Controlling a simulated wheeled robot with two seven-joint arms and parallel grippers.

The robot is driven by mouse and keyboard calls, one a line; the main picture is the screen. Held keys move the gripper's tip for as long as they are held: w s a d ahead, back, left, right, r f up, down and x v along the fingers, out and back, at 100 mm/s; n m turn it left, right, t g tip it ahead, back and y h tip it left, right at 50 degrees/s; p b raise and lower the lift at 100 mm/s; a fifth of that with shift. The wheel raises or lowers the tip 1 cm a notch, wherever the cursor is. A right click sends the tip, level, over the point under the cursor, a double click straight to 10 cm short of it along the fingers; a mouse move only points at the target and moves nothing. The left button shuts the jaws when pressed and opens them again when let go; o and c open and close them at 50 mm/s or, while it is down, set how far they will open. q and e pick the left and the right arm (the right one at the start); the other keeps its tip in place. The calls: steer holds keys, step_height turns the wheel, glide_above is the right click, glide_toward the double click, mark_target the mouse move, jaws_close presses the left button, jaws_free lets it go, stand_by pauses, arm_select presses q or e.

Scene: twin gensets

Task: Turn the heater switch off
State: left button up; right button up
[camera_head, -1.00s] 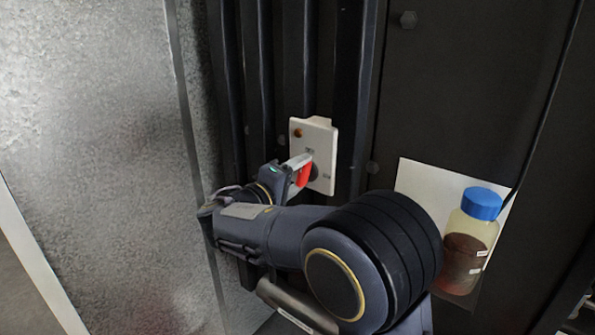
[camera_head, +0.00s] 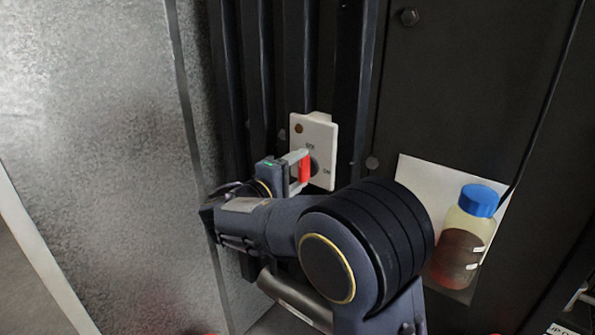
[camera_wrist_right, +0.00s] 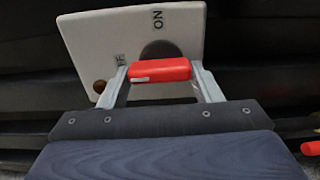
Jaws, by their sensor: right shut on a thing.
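The heater switch is a white plate (camera_head: 321,134) with a red handle (camera_head: 305,170) on a dark round base, mounted on the dark ribbed cabinet. OFF is printed above the handle and ON to its right. The handle stands nearly upright, toward OFF. A small lamp (camera_head: 299,128) on the plate looks dull brown. My right gripper (camera_head: 300,171) is shut on the red handle. In the right wrist view the handle (camera_wrist_right: 160,70) lies between both fingers, its white-marked end toward the partly covered OFF label. My left gripper is not in view.
A bottle with a blue cap (camera_head: 479,201) and dark red-brown liquid stands at the right, before a white sheet (camera_head: 420,181). A grey metal panel (camera_head: 90,130) fills the left. A dark cable runs down at the upper right.

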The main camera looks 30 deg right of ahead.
steer(key=o, duration=1)
steer(key=shift+s+a+f, duration=0.1)
steer(key=shift+s+a, duration=0.05)
steer(key=shift+a, duration=0.4)
steer(key=b+v, duration=0.1)
steer(key=v, duration=0.5)
steer(key=shift+s+a, duration=0.2)
steer(key=shift+a, duration=0.1)
